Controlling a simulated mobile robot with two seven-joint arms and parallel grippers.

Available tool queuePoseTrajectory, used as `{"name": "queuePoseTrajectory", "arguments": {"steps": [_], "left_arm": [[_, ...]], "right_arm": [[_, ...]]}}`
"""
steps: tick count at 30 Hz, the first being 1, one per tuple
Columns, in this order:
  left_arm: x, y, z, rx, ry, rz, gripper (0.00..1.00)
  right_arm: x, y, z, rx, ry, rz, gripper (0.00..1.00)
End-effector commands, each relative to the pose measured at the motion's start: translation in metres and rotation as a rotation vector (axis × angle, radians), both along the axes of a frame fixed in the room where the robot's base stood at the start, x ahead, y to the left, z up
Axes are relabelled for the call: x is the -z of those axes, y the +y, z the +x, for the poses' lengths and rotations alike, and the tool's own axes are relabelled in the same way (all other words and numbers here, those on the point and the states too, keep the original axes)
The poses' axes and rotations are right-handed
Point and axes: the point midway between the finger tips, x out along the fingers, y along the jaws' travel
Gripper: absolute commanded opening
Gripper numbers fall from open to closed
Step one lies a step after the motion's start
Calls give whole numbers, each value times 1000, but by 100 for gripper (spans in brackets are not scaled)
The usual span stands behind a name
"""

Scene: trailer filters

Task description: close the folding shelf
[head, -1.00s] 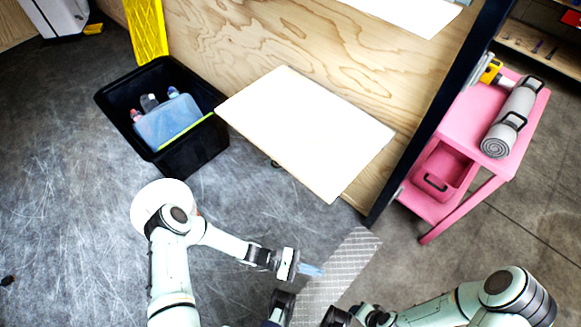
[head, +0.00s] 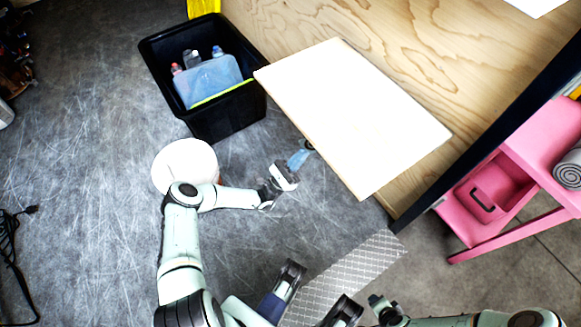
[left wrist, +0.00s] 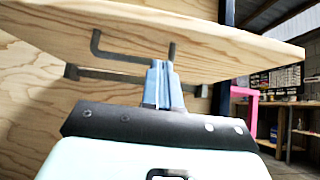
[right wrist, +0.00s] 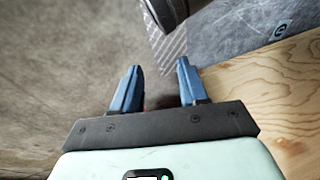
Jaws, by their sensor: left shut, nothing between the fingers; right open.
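The folding shelf (head: 355,115) is a pale board standing out from the plywood wall, raised in the head view. Its wooden underside (left wrist: 215,55) fills the top of the left wrist view, with a grey metal bracket (left wrist: 125,57) beneath it. My left gripper (head: 300,158) is shut and empty, by the shelf's left edge in the head view. In the left wrist view its blue fingertips (left wrist: 160,68) are below the underside, near the bracket; whether they touch cannot be told. My right gripper (right wrist: 158,68) is open and empty, above the floor, away from the shelf.
A black bin (head: 225,125) with bottles and a blue container stands left of the shelf. A pink cart (head: 500,190) with a grey roll (head: 570,168) stands right, beyond a dark post (head: 490,130). A metal tread plate (head: 345,277) lies in front. The floor at left is mostly clear.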

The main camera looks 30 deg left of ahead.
Motion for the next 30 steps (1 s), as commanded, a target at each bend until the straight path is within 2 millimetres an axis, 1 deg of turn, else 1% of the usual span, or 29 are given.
{"name": "queuePoseTrajectory", "arguments": {"steps": [1, 2, 3, 6, 9, 13, 25, 28, 30], "left_arm": [[-8, -3, 7, 2, -1, 0, 0], [-12, -4, 9, 3, -1, 1, 0], [-20, -3, 7, 1, -1, 2, 0], [-34, -3, 7, 1, 1, 1, 0], [-42, -3, 7, 2, 1, 1, 0], [-47, -3, 7, 0, 2, 1, 0], [-48, -3, 7, 1, 3, 2, 0], [-53, -1, 6, 1, 11, 5, 0], [-59, 1, 5, 0, 21, 10, 0]], "right_arm": [[1, 0, 1, 1, -2, -1, 43], [0, 0, 1, 1, -2, -1, 43], [-1, 0, -1, -1, 3, 1, 43], [-3, 2, -4, -4, 10, 5, 43], [-3, 3, -5, -5, 14, 7, 43], [-3, 3, -6, -6, 16, 8, 43], [-5, 4, -7, -7, 19, 10, 43], [-11, 7, -13, -14, 35, 18, 43], [-18, 11, -21, -22, 53, 27, 43]]}}
